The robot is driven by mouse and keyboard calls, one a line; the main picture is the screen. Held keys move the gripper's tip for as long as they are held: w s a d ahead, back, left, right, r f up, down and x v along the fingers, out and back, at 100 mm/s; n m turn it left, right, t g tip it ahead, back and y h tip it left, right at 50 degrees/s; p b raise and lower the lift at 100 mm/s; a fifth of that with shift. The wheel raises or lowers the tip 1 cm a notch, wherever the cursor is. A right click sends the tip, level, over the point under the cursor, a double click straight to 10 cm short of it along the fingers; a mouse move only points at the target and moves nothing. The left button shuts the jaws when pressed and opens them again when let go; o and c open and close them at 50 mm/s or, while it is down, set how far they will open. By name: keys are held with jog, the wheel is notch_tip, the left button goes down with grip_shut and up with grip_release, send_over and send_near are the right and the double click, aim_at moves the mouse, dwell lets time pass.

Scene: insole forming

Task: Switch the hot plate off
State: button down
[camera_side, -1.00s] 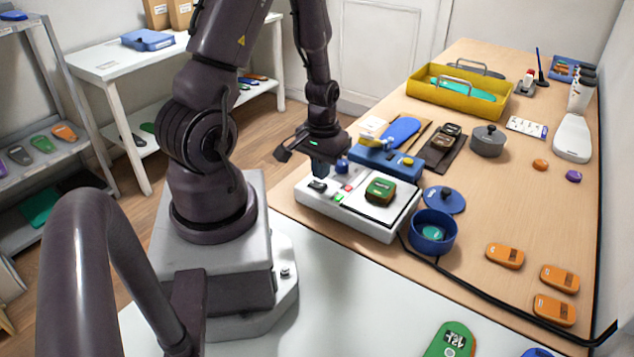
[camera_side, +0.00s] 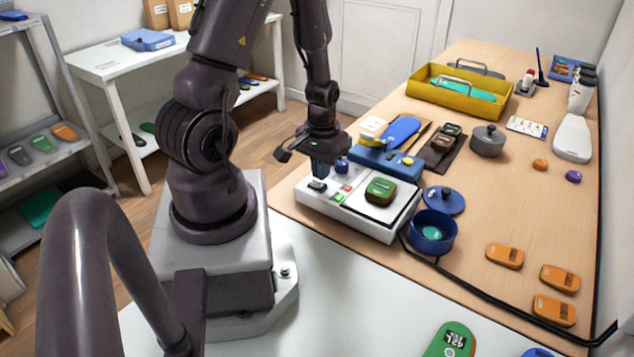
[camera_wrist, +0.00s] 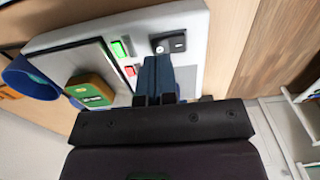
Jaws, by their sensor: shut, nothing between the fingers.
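The hot plate (camera_side: 375,225) is a white box on the front left of the wooden table, with a green and brown block (camera_side: 380,191) on its plate. Its control strip carries a black rocker switch (camera_side: 317,185), a green light or button (camera_side: 337,197) and a red one (camera_side: 347,188). In the wrist view the black switch (camera_wrist: 169,43) lies just beyond the fingertips. My gripper (camera_side: 319,173) is shut and empty, its blue fingers pointing down over the control strip close to the switch. In the wrist view the closed fingers (camera_wrist: 156,62) hide part of the strip. I cannot tell whether they touch the switch.
A blue device (camera_side: 385,164) stands right behind the hot plate. A blue pot (camera_side: 432,232) and its lid (camera_side: 444,199) sit to the right. A black cable (camera_side: 500,302) runs along the table's front. Orange pieces (camera_side: 505,256) lie at the right.

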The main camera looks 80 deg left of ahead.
aim_at(320, 186)
jog(key=shift+f, duration=1.2)
dwell(0.3)
jog(key=shift+r, duration=3.55)
jog(key=shift+s+d, duration=0.2)
jog(key=shift+s, duration=0.05)
jog(key=d+r+m+t, duration=0.2)
jog(key=d+r+m, duration=0.2)
jog(key=d+r, duration=0.5)
jog(key=d+r+m+t, duration=0.3)
jog(key=d+r+m, duration=0.2)
jog(key=r, duration=0.8)
jog(key=d, duration=0.3)
jog(key=shift+w+d+r+t, duration=0.3)
jog(key=shift+d+r, duration=0.05)
